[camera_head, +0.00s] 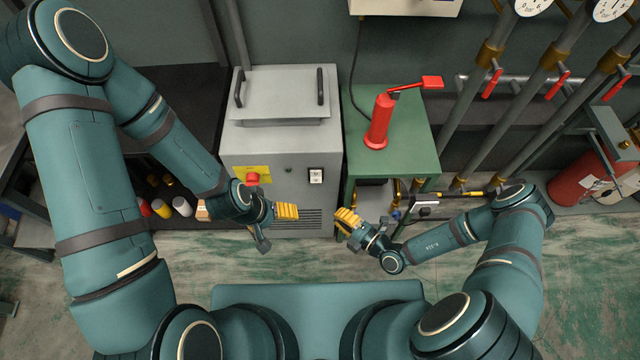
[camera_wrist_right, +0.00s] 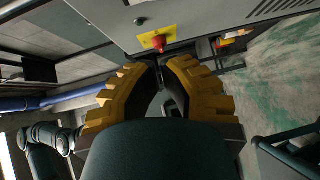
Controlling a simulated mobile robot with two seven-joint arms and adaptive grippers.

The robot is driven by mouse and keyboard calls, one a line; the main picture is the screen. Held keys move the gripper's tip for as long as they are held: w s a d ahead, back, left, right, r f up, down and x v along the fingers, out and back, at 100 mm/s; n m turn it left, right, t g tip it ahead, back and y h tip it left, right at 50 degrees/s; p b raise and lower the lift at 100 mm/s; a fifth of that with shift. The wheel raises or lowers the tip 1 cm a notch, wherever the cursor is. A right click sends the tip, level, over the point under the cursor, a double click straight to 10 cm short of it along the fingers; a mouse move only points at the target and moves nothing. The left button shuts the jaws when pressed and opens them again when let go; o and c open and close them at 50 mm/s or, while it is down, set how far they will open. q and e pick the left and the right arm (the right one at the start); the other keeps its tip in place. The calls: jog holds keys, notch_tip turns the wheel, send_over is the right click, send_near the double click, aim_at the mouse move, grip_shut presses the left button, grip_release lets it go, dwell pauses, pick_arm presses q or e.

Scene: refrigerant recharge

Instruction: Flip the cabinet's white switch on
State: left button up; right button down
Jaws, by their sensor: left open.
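The grey cabinet (camera_head: 265,150) stands in the middle of the head view. Its white switch (camera_head: 316,176) is a small rocker in a dark frame at the right of the front face; its position is too small to tell. My left gripper (camera_head: 286,211) is open and empty, below and left of the switch, apart from it. My right gripper (camera_head: 348,217) is below and right of the switch, apart from it; its yellow fingertips are together and empty. The right wrist view shows these fingers (camera_wrist_right: 164,65) and the cabinet front, but the switch is not visible there.
A red emergency button (camera_head: 252,178) on a yellow plate is left of the switch. A green table (camera_head: 420,130) with a red tool (camera_head: 380,122) stands right of the cabinet. The floor in front is clear.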

aim_at(316, 177)
jog(key=shift+w+d+f+m, duration=0.1)
jog(key=shift+d+m, duration=0.05)
jog(key=shift+m, duration=0.15)
jog(key=w+d+b+x, duration=0.1)
jog(key=w+d+x, duration=0.1)
jog(key=x, duration=1.1)
